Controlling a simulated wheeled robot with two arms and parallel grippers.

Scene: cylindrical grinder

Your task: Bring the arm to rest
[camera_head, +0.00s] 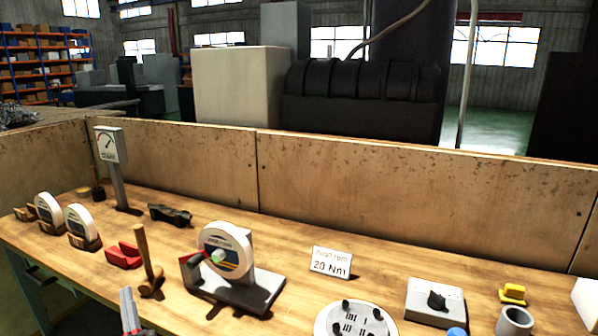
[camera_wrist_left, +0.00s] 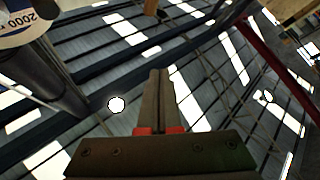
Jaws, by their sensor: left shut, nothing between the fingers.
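My left gripper (camera_head: 129,306) shows at the bottom edge of the head view, in front of the workbench (camera_head: 300,283). Its fingers are shut together and point up, with nothing between them. In the left wrist view the shut fingers (camera_wrist_left: 160,98) stand against the roof and windows of the hall, so the gripper faces upward. A wooden-handled hammer (camera_head: 146,262) stands just behind it in the head view. I cannot tell the exact gap between them. My right gripper is not in view.
A white disc on a dark stand (camera_head: 228,255) is right of the gripper. Red block (camera_head: 124,255), "20 Nm" sign (camera_head: 331,262), round plate (camera_head: 355,320), grey box with black knob (camera_head: 434,302) and grey cup (camera_head: 514,321) stand on the bench. A wooden panel (camera_head: 350,180) closes the back.

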